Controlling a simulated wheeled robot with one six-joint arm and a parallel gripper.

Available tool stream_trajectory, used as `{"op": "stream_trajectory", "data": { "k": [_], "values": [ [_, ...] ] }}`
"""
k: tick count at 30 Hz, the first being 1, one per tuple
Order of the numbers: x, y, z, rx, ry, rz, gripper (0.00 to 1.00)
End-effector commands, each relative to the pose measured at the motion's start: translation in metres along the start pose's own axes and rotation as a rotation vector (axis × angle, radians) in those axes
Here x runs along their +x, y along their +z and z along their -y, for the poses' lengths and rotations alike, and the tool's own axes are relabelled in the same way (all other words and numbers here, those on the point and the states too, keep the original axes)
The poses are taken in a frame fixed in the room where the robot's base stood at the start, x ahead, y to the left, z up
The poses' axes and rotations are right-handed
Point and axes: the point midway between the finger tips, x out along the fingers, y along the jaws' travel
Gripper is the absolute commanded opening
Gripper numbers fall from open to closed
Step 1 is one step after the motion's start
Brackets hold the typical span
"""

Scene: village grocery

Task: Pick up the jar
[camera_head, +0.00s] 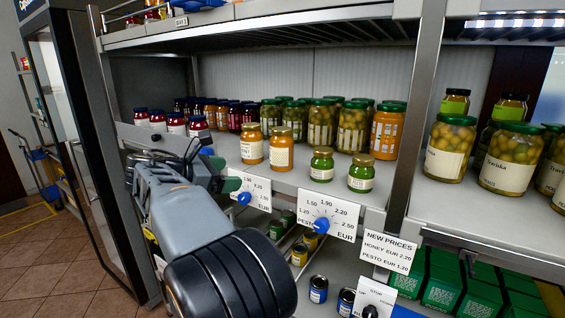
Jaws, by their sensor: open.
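Several jars stand on the middle shelf, and the picture does not tell which one is the task's jar. Two honey-coloured jars with orange lids, a left one (251,146) and a right one (281,149), stand near the front. My gripper (212,170) is at the shelf's front edge, left of and below the honey-coloured jars. It is open, holds no visible jar, and its fingers are partly hidden by my arm.
Tall green-lidded jars (353,130) and dark red jars (235,118) stand behind. Large olive jars (451,148) stand right of a metal upright (417,105). Price signs with blue knobs (328,216) hang from the shelf edge. A lower shelf holds tins (318,289) and green boxes (443,282).

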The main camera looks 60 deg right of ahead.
Motion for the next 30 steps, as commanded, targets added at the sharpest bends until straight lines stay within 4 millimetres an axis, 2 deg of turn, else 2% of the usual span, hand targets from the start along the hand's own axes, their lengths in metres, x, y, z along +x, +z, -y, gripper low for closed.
{"op": "stream_trajectory", "data": {
  "k": [1, 3, 9, 19, 30],
  "values": [
    [0.011, 0.005, -0.007, -0.055, -0.032, 0.082, 0.84],
    [0.017, 0.018, -0.015, -0.119, -0.071, 0.175, 0.84],
    [0.036, 0.042, -0.023, -0.21, -0.144, 0.305, 0.84],
    [0.088, 0.063, -0.017, -0.22, -0.15, 0.318, 0.84],
    [0.113, 0.071, -0.014, -0.219, -0.147, 0.316, 0.84]
  ]
}}
